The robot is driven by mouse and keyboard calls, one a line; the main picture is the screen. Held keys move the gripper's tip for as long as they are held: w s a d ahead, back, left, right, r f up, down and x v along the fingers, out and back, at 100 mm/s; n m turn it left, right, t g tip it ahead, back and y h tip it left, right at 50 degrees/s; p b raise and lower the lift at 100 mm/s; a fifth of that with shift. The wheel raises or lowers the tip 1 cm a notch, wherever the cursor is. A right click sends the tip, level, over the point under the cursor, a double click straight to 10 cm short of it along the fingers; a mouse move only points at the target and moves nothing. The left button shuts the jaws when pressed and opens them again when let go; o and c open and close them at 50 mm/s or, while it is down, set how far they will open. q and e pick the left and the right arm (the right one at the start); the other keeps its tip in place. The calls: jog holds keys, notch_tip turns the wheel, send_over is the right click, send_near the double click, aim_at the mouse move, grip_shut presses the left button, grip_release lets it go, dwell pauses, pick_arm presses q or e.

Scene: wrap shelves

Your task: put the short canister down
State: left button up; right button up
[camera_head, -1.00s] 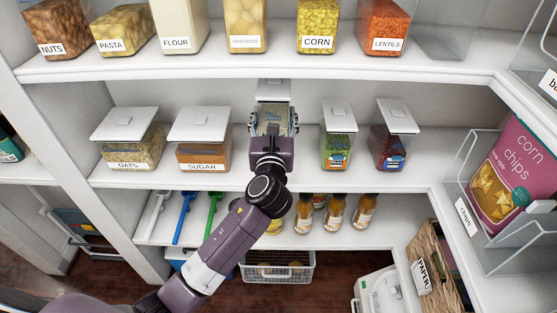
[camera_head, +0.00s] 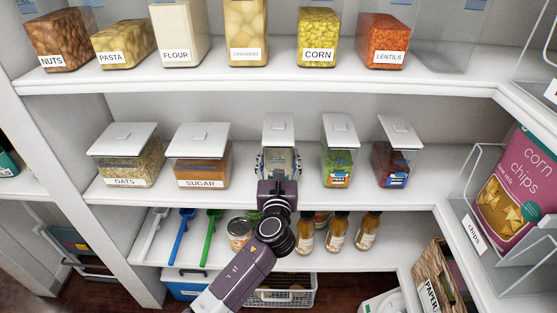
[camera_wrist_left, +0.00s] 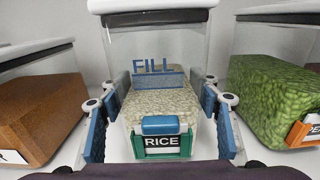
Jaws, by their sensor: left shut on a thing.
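The short canister (camera_head: 278,128) is clear with a white lid and pale grains inside; it stands upright at the middle shelf (camera_head: 115,192), between the sugar and a green-filled canister. In the left wrist view its RICE label (camera_wrist_left: 163,142) faces me, and a blue FILL mark shows on its wall. My left gripper (camera_head: 278,164) is shut on the canister from the front, with one finger on each side. The fingers also show in the left wrist view (camera_wrist_left: 158,112). The gripper hides the canister's lower part in the head view, so I cannot tell whether its base touches the shelf.
The sugar canister (camera_head: 201,165) and oats canister (camera_head: 125,165) stand to the left. The green-filled canister (camera_head: 337,160) and a dark red one (camera_head: 393,162) stand to the right. The upper shelf (camera_head: 300,83) is above, and bottles (camera_head: 338,232) are below.

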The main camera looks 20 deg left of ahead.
pick_arm(q)
jog(key=shift+r, duration=0.1)
jog(key=o, duration=2)
jog(key=shift+f, duration=0.2)
jog(key=shift+c, duration=0.2)
jog(key=v, duration=1.2)
jog(key=shift+r, duration=0.15)
jog(key=shift+s, duration=0.1)
